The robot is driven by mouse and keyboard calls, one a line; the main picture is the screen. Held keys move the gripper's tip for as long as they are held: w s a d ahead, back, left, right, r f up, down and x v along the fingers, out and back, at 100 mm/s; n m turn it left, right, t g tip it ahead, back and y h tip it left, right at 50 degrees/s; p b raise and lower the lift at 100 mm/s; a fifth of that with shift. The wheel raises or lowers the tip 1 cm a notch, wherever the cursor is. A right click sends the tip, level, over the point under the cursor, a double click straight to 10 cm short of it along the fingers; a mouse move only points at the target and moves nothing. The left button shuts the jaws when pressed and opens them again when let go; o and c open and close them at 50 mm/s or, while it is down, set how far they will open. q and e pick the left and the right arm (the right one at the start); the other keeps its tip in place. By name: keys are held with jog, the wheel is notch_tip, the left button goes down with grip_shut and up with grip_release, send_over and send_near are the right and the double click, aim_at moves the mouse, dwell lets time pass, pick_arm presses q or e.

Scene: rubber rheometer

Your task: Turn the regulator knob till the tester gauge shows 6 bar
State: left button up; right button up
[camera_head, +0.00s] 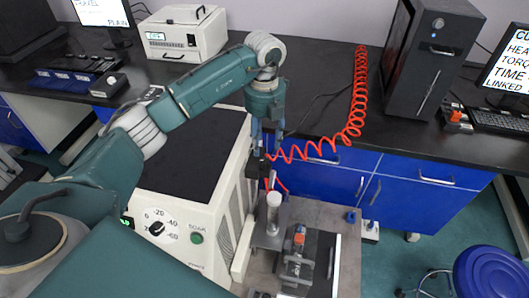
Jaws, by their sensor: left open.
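My left gripper (267,146) points down from the arm that comes in from the left. Its fingers are apart, above and beside a small black block (256,169), which looks like the regulator body. The fingertips are close to its top; I cannot tell whether they touch it. The regulator knob is not clearly seen, being small and near the fingers. No readable tester gauge face shows. A white-topped cylinder (274,203) stands upright just below the block. My right gripper is not in view.
A cream cabinet with a black dial (157,228) and a green button (196,238) stands left of the block. A coiled red hose (355,115) runs from the bench to the block area. A small fixture (298,262) lies in front. A blue stool (490,272) stands at lower right.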

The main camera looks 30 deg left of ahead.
pick_arm(q)
jog(key=shift+r, duration=2.1)
